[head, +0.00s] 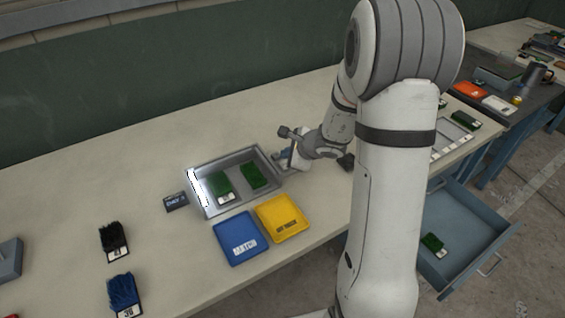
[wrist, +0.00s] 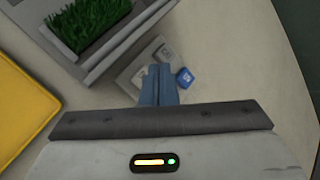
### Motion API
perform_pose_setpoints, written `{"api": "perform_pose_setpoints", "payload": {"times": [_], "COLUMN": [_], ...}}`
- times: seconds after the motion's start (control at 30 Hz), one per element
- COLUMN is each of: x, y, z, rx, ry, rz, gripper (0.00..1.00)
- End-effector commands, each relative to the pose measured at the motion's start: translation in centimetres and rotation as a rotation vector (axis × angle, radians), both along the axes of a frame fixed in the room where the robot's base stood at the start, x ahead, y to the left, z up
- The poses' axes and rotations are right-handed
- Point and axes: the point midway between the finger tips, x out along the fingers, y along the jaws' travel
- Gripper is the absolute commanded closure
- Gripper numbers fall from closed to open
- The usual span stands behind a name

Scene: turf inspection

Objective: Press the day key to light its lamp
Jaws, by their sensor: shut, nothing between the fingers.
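A small grey key panel (wrist: 135,70) lies on the table in the wrist view. It bears pale grey keys (wrist: 165,53) and a blue key or lamp (wrist: 184,77) with a pale mark. I cannot read which one is the day key, and I see no clearly lit lamp. My gripper (wrist: 158,72) is shut and empty, its blue fingertips over the panel and just left of the blue piece. The fingers hide part of the panel; contact cannot be told. In the head view my gripper (head: 286,158) is beside the metal tray, and the panel is mostly hidden there.
The metal tray (head: 204,208) holds two green turf samples. A blue tray (head: 238,250) and a yellow tray (head: 283,230) lie in front. A dark label (head: 175,201) stands left. An open blue drawer (head: 465,215) juts out at right. The table's back left is clear.

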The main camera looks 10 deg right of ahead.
Motion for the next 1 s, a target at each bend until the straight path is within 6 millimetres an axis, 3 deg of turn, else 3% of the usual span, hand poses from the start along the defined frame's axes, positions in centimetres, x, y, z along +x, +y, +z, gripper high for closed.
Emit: {"api": "perform_pose_setpoints", "payload": {"times": [0.03, 0.43, 1.0], "x": [0.0, 0.0, 0.0], "y": [0.0, 0.0, 0.0], "z": [1.0, 4.7, 4.9], "rx": [-0.001, 0.000, 0.000], "ry": [-0.002, -0.001, 0.000], "rz": [0.000, -0.001, 0.000], "gripper": [1.00, 1.00, 1.00]}}
